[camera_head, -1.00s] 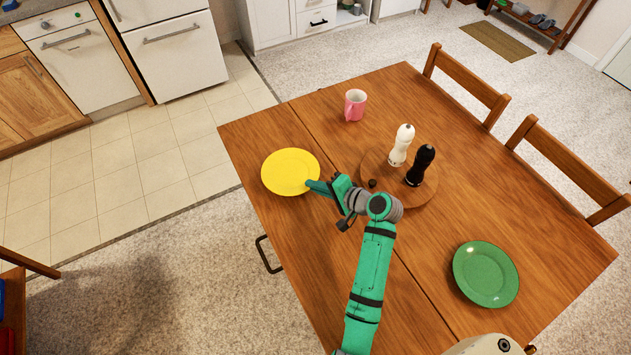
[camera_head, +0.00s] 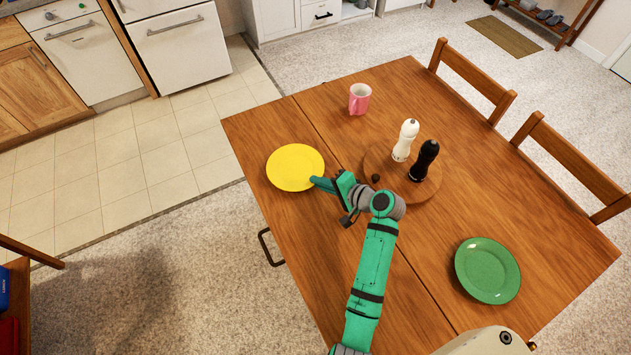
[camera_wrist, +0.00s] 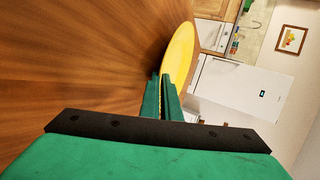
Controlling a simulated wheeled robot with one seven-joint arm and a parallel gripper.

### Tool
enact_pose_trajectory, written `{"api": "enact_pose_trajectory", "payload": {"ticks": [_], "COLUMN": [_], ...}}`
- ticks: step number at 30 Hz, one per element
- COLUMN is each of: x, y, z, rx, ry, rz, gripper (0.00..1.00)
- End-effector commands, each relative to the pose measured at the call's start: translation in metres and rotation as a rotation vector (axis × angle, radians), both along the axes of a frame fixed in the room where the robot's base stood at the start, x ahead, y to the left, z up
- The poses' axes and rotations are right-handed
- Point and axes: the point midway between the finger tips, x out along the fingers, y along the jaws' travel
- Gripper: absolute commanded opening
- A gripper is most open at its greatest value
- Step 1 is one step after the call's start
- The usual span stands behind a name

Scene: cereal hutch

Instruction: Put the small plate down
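A plain yellow plate (camera_head: 295,168) is at the left edge of the wooden table, face up and roughly level. My gripper (camera_head: 320,183) is at its near right rim. In the wrist view the two green fingers (camera_wrist: 161,95) are close together with the rim of the yellow plate (camera_wrist: 179,55) between them, so my gripper is shut on it. A dark shadow lies on the wood beside the plate. I cannot tell whether its underside touches the table.
A green plate (camera_head: 487,270) lies on the table (camera_head: 330,250) at the right. A round wooden board (camera_head: 400,192) holds a white mill (camera_head: 405,140) and a black mill (camera_head: 425,160). Chairs (camera_head: 570,165) line the far right side.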

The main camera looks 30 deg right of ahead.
Motion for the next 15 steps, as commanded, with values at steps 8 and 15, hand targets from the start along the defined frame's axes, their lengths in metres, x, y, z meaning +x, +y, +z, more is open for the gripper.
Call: {"api": "enact_pose_trajectory", "payload": {"ticks": [8, 15], "x": [0.0032, 0.003], "y": [0.0072, 0.0073], "z": [-0.0042, -0.0064], "rx": [0.001, 0.001], "ry": [-0.001, 0.0], "rz": [0.012, 0.012], "gripper": [0.0, 0.25]}}
